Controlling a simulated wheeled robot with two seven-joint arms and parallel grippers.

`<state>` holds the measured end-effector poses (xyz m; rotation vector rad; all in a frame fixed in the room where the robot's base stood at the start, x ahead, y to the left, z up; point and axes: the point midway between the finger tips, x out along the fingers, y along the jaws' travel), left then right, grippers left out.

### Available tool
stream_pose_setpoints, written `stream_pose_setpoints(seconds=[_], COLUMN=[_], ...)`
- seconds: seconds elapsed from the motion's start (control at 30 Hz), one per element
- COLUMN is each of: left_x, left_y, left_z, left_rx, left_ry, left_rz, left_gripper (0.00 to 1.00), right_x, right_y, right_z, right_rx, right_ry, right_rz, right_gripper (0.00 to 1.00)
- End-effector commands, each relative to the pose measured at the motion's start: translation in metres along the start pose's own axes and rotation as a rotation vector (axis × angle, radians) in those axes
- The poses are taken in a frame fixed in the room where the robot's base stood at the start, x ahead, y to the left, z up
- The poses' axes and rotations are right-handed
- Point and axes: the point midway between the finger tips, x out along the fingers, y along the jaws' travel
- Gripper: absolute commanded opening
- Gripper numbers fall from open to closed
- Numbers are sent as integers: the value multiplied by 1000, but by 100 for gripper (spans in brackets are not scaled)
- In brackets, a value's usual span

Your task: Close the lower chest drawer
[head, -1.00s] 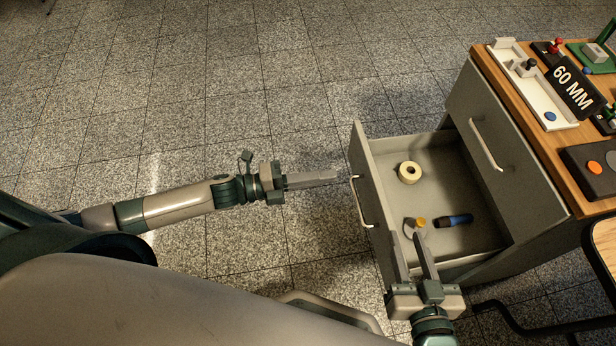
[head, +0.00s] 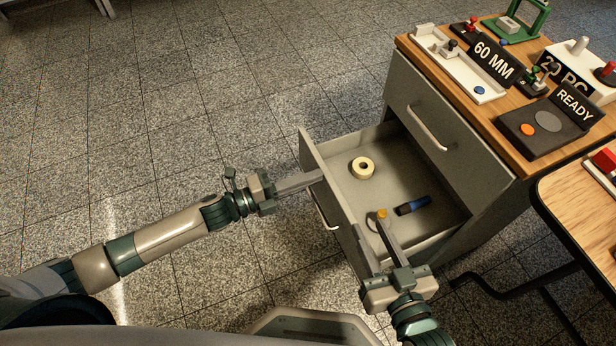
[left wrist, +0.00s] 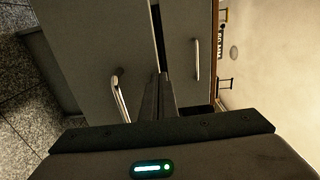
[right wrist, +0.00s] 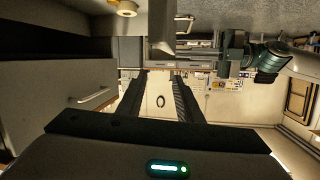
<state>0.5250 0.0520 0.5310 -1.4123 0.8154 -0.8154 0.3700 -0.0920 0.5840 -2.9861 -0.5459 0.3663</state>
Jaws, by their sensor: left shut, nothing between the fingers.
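The lower chest drawer (head: 385,185) is pulled well out of the grey chest (head: 490,190). Its front panel carries a metal handle (head: 324,212), which also shows in the left wrist view (left wrist: 120,98). My left gripper (head: 320,177) is shut and empty, its tips at the outer side of the drawer front; whether they touch it I cannot tell. In the left wrist view its fingers (left wrist: 158,88) point at the panel's edge beside the handle. My right gripper (head: 374,236) is open and empty over the drawer's near side.
A tape roll (head: 363,167), a blue-black cylinder (head: 413,205) and a small orange-topped item (head: 380,214) lie in the drawer. The upper drawer (head: 445,120) is shut. Trays and signs crowd the wooden top (head: 520,155). A second table (head: 575,205) stands at right.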

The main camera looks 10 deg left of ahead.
Motion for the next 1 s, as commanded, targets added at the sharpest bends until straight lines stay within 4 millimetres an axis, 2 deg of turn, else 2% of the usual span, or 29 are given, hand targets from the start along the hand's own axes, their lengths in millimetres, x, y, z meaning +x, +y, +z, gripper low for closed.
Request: stream_pose_setpoints(seconds=[0.27, 0.47, 0.77, 1.0], left_x=[12, 42, 116, 182], left_y=[0, -2, -1, 1], left_z=[0, -1, 0, 0], left_rx=[-1, 0, 0, 2], left_ry=[0, 1, 1, 1], left_rz=[-1, -3, -3, -2], left_gripper=[0, 0, 0, 0], right_x=[0, -1, 0, 0], right_y=[0, 1, 3, -8], right_z=[2, 6, 8, -20], right_rx=[1, 2, 1, -10], right_ry=[-12, -32, -33, 136], right_rz=[0, 2, 4, -15], right_gripper=[33, 33, 33, 33])
